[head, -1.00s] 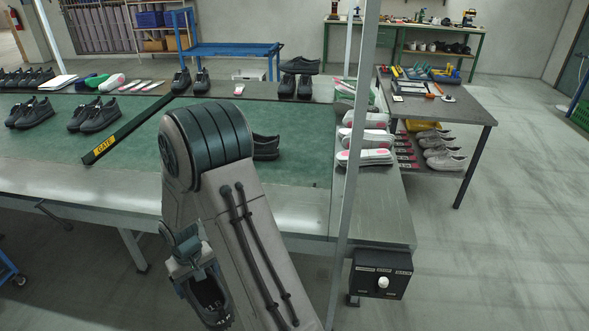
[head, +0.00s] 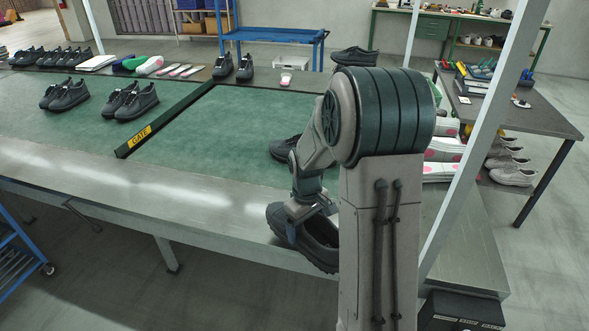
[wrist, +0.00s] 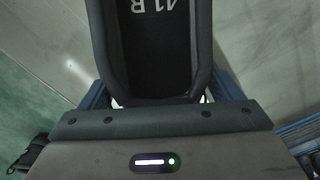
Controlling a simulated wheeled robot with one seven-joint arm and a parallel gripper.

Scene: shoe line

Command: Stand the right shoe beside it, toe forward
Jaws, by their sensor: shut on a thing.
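My gripper (head: 308,207) is shut on a dark grey shoe (head: 320,252), holding it in front of the bench's near metal edge. In the wrist view the held shoe (wrist: 158,45) lies between the blue fingers, its insole marked "41R". Its sole and far end are hidden there. Another dark shoe (head: 283,149) stands on the green mat (head: 225,145) just beyond my wrist, apart from the held shoe. My arm hides its right part.
A black bar with a yellow GATE label (head: 140,136) crosses the mat at left. Two pairs of dark shoes (head: 130,100) stand beyond it. The mat between bar and shoe is clear.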

